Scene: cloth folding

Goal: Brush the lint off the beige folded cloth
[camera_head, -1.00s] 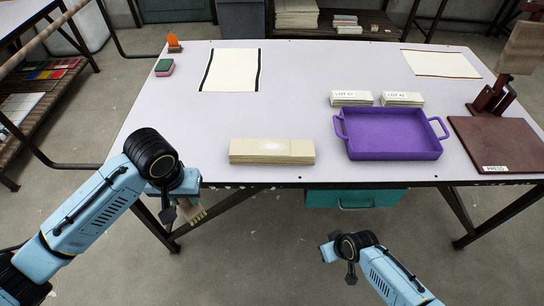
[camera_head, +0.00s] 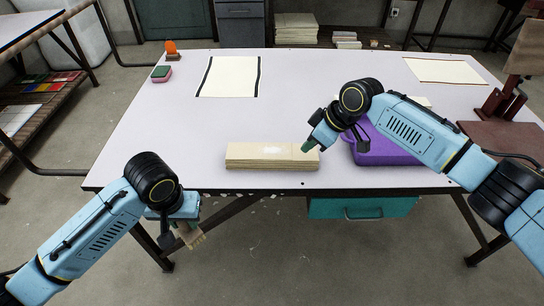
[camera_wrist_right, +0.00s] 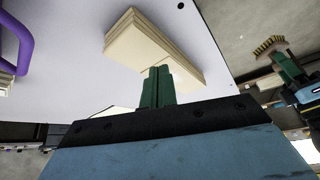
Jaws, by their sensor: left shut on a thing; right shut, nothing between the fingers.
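The beige folded cloth (camera_head: 245,155) lies as a flat stack near the table's front edge, with a paler patch on its top. I cannot tell whether that patch is lint. My right gripper (camera_head: 307,147) is shut and empty at the cloth's right end. In the right wrist view its green fingers (camera_wrist_right: 158,82) overlap the near part of the cloth (camera_wrist_right: 140,42); contact is unclear. My left gripper (camera_head: 181,224) is shut on a brush (camera_head: 193,238) in front of the table edge, left of the cloth. The brush's bristles show in the right wrist view (camera_wrist_right: 270,44).
A purple tray (camera_head: 375,156) stands right of the cloth, partly hidden by my right arm. A bordered sheet (camera_head: 229,76) lies behind the cloth. A sponge (camera_head: 161,73) and an orange object (camera_head: 170,47) sit at the back left. The table left of the cloth is clear.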

